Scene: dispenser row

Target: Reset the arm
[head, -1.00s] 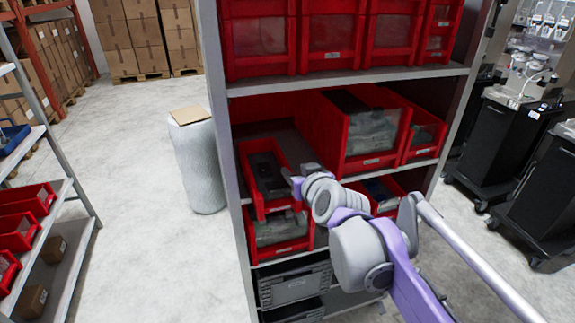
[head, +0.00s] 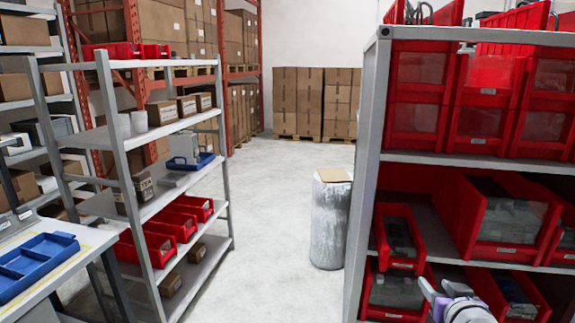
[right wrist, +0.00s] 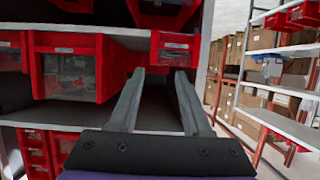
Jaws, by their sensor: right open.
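My right arm shows at the lower right of the head view (head: 455,303), in front of the lower red bins of the grey shelf (head: 365,150). In the right wrist view my right gripper (right wrist: 159,73) has its two fingers apart with nothing between them. The fingers point toward the shelf, their tips just below a narrow red bin (right wrist: 174,48). I cannot tell if they touch it. That bin also seems to show in the head view (head: 400,237), with dark items in it. My left gripper is in no view.
A wider red bin (right wrist: 65,68) sits left of the fingers. A wrapped grey drum (head: 330,225) with a cardboard lid stands beside the shelf. A metal rack (head: 150,205) holds red bins and boxes at left. A blue tray (head: 38,262) lies on a table. The floor between is clear.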

